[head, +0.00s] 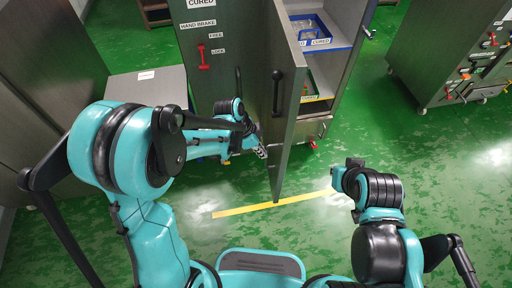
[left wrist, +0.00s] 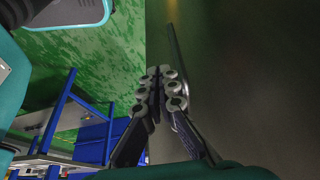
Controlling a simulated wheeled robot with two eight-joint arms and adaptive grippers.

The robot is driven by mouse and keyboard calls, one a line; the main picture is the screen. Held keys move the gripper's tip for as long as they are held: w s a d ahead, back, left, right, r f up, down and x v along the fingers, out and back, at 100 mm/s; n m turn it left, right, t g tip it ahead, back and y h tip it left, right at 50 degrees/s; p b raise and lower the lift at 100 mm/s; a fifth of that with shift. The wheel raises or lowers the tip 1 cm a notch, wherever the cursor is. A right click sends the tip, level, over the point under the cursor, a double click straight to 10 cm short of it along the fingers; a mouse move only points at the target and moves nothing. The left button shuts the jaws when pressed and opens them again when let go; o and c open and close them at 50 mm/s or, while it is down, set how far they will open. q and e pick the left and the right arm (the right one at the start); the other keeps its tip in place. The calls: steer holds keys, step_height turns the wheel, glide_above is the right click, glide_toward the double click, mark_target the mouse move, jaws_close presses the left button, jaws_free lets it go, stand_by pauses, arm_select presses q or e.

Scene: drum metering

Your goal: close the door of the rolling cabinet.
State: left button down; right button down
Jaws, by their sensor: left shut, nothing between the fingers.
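The rolling cabinet (head: 232,30) is grey and stands at the upper middle of the head view. Its door (head: 296,120) stands open, swung out toward me, so the shelves show to its right. A black upright handle (head: 277,92) is on the door's left-hand face. My left gripper (head: 260,150) is shut and empty, low beside that face; I cannot tell whether it touches. In the left wrist view its fingertips (left wrist: 162,88) are together before a broad grey surface. My right arm is at the lower right of the head view, but its fingers do not show.
Blue and green bins (head: 311,32) sit on the cabinet shelves. Another grey cabinet (head: 455,50) with coloured handles stands at right. A low grey cabinet (head: 148,88) is at left. Green floor with a yellow line (head: 240,210) lies clear in front of the door.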

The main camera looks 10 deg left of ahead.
arm_select(q)
steer(key=shift+w+d+r, duration=0.1)
steer(key=shift+w+d, duration=0.1)
steer(key=shift+d, duration=0.7)
steer(key=shift+w+d+r, duration=0.1)
steer(key=shift+w+d, duration=0.1)
steer(key=shift+d, duration=0.7)
steer(key=shift+d, duration=0.1)
